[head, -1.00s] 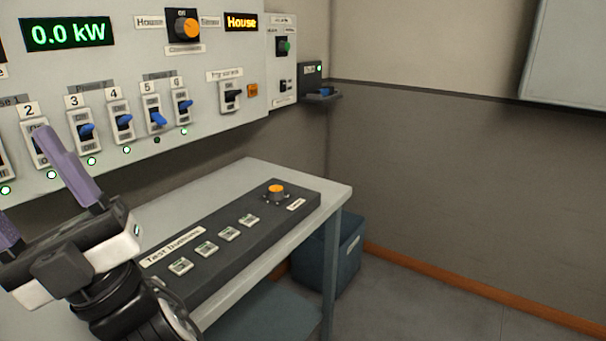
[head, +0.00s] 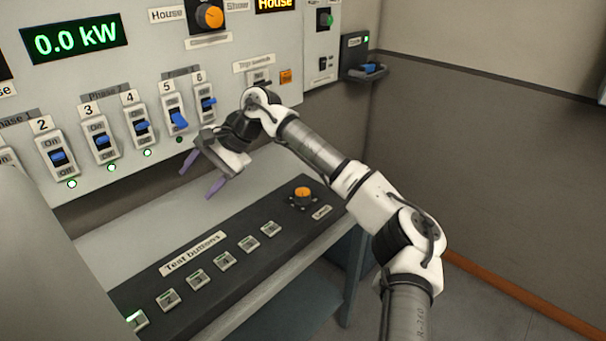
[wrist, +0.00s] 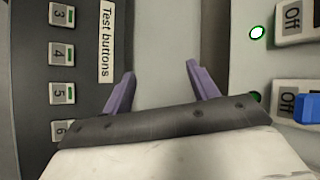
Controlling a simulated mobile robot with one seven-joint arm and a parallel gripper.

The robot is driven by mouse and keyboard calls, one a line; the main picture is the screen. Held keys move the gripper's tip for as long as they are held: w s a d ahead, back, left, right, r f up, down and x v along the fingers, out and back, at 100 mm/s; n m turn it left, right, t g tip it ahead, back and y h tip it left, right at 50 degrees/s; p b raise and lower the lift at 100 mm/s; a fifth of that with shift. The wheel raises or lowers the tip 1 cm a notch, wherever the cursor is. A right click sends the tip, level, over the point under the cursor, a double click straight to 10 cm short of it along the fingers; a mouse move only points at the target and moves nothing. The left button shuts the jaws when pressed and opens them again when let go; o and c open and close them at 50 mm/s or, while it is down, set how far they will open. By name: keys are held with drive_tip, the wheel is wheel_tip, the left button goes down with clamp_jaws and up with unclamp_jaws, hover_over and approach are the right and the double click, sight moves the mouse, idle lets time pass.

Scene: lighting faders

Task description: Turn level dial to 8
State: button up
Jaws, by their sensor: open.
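The level dial (head: 303,196) is an orange-topped round knob at the right end of the dark test panel, beside a small white label that seems to read "Level". Its setting is too small to read. My gripper (head: 197,178) is open and empty, above the bench between the wall panel and the test buttons, to the left of the dial and apart from it. In the wrist view its two purple fingers (wrist: 158,82) are spread over the bare bench top. The dial is not in the wrist view.
The dark test panel (head: 190,318) carries several test buttons (head: 223,261). The wall panel (head: 140,70) behind has several blue breaker switches, an orange selector knob (head: 209,17) and a display (head: 76,40) reading 0.0 kW. My arm crosses over the bench's right side.

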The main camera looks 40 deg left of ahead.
drive_tip(key=w+d+r+t+h, duration=0.1)
drive_tip(key=w+d+t+h, duration=0.2)
drive_tip(key=w, duration=0.7)
drive_tip(key=n+t+h+p, duration=0.1)
drive_tip(key=t+h+p, duration=0.1)
drive_tip(key=t, duration=0.1)
approach(303, 192)
drive_tip(key=f+p, duration=0.1)
drive_tip(key=f, duration=0.2)
drive_tip(key=f+p, duration=0.1)
drive_tip(key=f, duration=0.2)
drive_tip(key=f+p, duration=0.1)
drive_tip(key=f, duration=0.2)
drive_tip(key=shift+s+a, duration=0.25)
drive_tip(key=shift+r, duration=0.1)
drive_tip(key=c, duration=1)
